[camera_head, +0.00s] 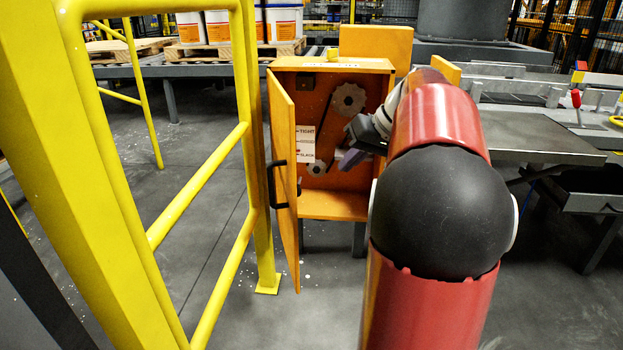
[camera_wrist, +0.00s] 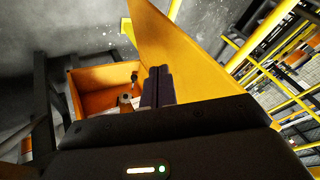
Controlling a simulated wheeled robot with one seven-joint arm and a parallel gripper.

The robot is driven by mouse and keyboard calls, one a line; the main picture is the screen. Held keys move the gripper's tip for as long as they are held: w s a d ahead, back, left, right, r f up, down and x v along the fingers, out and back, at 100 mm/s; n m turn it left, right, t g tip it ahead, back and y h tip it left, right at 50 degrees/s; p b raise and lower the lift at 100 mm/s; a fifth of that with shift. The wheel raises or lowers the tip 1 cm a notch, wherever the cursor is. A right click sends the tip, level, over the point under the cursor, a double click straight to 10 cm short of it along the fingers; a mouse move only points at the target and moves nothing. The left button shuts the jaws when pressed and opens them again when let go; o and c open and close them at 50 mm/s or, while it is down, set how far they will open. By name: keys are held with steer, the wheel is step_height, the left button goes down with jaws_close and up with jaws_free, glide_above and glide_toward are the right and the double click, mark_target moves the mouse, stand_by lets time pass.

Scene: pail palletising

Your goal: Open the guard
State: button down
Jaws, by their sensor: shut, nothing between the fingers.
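The guard is an orange hinged door (camera_head: 284,180) on the left side of an orange cabinet (camera_head: 333,206). It stands swung well open toward me, with a black handle (camera_head: 274,184) on its outer face. Inside the cabinet are a toothed wheel (camera_head: 348,99), a smaller wheel (camera_head: 317,168) and a white tension label. My gripper (camera_head: 346,160) is shut and empty in front of the cabinet opening, to the right of the door. In the wrist view the closed fingers (camera_wrist: 158,88) point between the door (camera_wrist: 185,50) and the cabinet (camera_wrist: 88,78). My forearm hides the cabinet's right side.
A yellow railing (camera_head: 200,190) stands close on the left, its post near the door. A grey metal table (camera_head: 540,140) lies to the right. Pails (camera_head: 285,23) stand on a pallet at the back left. Bare floor (camera_head: 315,270) shows below the cabinet.

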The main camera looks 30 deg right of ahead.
steer(key=w+a+f, duration=0.5)
steer(key=a+f, duration=0.2)
steer(key=shift+w+f, duration=0.2)
steer(key=shift+f, duration=0.15)
